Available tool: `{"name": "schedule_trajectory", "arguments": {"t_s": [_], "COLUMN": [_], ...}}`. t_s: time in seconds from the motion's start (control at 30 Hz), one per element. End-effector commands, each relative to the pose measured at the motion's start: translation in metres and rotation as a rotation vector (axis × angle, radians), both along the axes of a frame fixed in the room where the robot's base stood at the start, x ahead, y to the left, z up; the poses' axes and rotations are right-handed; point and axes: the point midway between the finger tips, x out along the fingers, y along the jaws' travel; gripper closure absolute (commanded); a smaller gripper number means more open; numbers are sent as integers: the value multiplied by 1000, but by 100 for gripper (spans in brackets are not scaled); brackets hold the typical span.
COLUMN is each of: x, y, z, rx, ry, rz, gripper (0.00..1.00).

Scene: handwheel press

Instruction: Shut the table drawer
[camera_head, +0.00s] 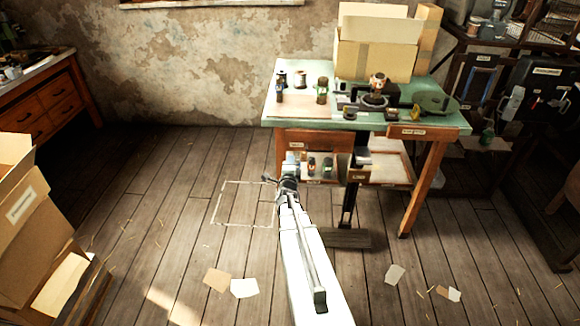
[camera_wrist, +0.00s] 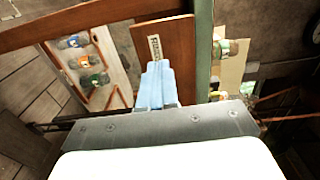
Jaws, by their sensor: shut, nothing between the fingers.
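The green-topped table (camera_head: 300,117) stands at the centre back in the head view. A wooden drawer front (camera_head: 318,138) with a small white label is under the left part of its top. In the wrist view, the labelled drawer front (camera_wrist: 172,42) is beside the green table edge (camera_wrist: 203,45). I cannot tell how far it stands out. My gripper (camera_head: 291,157) is just in front of and below it at the left. Its pale blue fingers (camera_wrist: 157,70) are shut and empty, overlapping the front in the wrist view. I cannot tell whether they touch it.
Small jars (camera_wrist: 85,60) stand on a lower shelf beside the drawer, also visible in the head view (camera_head: 320,166). Bottles, tools and a cardboard box (camera_head: 375,55) are on the tabletop. Cartons (camera_head: 35,215) stand at the left. The floor left of the table is mostly free.

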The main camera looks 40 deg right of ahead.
Motion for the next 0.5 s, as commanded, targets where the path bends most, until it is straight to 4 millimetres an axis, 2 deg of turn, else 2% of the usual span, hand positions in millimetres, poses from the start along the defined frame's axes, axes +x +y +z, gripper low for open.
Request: {"name": "schedule_trajectory", "arguments": {"t_s": [0.03, 0.2, 0.5], "x": [10, 31, 63], "y": [-9, -31, -62], "z": [-1, -1, 0], "rx": [-1, -2, -1], "ry": [-1, -1, 0], "rz": [-1, -1, 0], "gripper": [100, 100, 100]}}
